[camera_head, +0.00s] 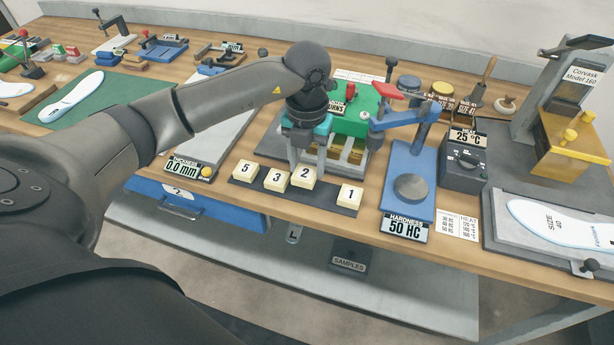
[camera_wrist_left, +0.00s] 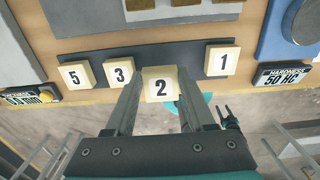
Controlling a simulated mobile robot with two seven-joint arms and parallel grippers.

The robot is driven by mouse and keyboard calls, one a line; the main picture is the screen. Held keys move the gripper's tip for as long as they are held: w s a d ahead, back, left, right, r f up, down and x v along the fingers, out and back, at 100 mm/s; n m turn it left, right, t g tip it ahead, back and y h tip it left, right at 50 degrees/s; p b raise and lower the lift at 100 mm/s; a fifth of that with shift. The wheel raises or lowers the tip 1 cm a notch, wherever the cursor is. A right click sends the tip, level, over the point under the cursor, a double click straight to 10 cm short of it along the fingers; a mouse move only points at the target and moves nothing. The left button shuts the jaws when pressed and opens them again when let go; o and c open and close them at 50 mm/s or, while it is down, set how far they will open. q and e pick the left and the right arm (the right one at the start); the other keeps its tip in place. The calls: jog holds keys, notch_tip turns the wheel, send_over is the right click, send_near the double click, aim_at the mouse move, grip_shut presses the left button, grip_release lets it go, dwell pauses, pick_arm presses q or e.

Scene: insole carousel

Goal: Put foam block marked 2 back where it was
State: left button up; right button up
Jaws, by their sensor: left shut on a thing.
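The foam block marked 2 (camera_head: 304,175) is a small cream block with a black numeral. My left gripper (camera_head: 308,163) is shut on it, and in the left wrist view the block (camera_wrist_left: 160,84) sits between the two fingers (camera_wrist_left: 158,95). The dark strip (camera_head: 325,199) holds blocks 5 (camera_head: 245,170), 3 (camera_head: 276,179) and 1 (camera_head: 350,196). Block 2 appears over or in front of the bare stretch of strip (camera_wrist_left: 190,58) between blocks 3 and 1. I cannot tell whether it touches the strip.
A blue hardness gauge (camera_head: 405,180) reading 50 HC stands right of the strip. A thickness display (camera_head: 183,170) reading 0.0 mm is at the left. A green-topped machine (camera_head: 352,122) is behind the gripper. The table's front edge runs just before the strip.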

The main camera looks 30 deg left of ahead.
aim_at(307, 168)
pick_arm(q)
jog(key=shift+f+b, duration=0.3)
jog(key=shift+f, duration=1.7)
jog(key=shift+f, duration=0.2)
jog(key=o, duration=1)
jog(key=shift+o, duration=0.2)
jog(key=shift+r, duration=0.1)
jog(key=shift+r, duration=0.1)
jog(key=shift+r, duration=0.35)
notch_tip(307, 168, up, 11)
jog(key=shift+r+p, duration=0.2)
jog(key=shift+p, duration=0.65)
